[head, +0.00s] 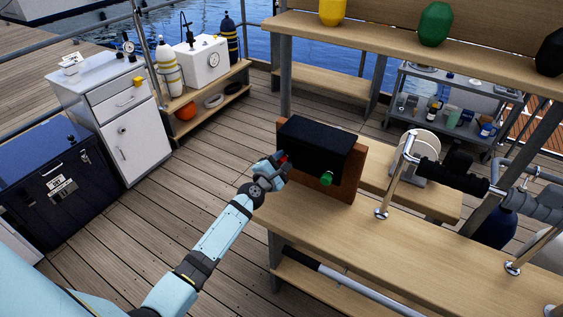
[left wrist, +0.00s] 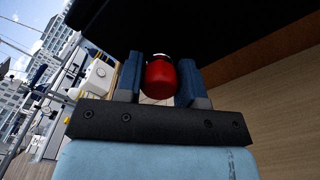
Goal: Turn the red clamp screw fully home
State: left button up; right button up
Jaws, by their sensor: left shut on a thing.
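The red clamp screw (left wrist: 160,78) sits under the black box, between the two fingers of my left gripper (left wrist: 160,82) in the left wrist view. The fingers are shut on it. In the head view my left gripper (head: 277,168) is at the left side of the black box (head: 316,142), and only a small bit of the red screw (head: 284,158) shows. A green knob (head: 327,179) is on the front face of the box. How far the screw is turned in cannot be told. My right gripper is not in view.
The black box stands against a brown wooden block (head: 347,180) on a wooden bench (head: 400,240). Metal rail posts (head: 381,212) stand on the bench to the right. A shelf above holds a yellow, a green and a black container. Open deck lies left of the bench.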

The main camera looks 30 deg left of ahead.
pick_arm(q)
jog(key=m, duration=0.3)
jog(key=shift+m, duration=0.4)
jog(key=m, duration=0.3)
jog(key=shift+m, duration=0.3)
jog(key=m+p, duration=0.1)
jog(key=m, duration=0.2)
jog(key=shift+m, duration=0.3)
jog(key=m+p, duration=0.1)
jog(key=m, duration=0.2)
jog(key=shift+m, duration=0.3)
jog(key=m+p, duration=0.1)
jog(key=m, duration=0.3)
jog(key=shift+f+m, duration=0.1)
jog(key=shift+m, duration=0.2)
jog(key=shift+m+p, duration=0.4)
jog(key=shift+m, duration=1.7)
jog(key=o, duration=0.9)
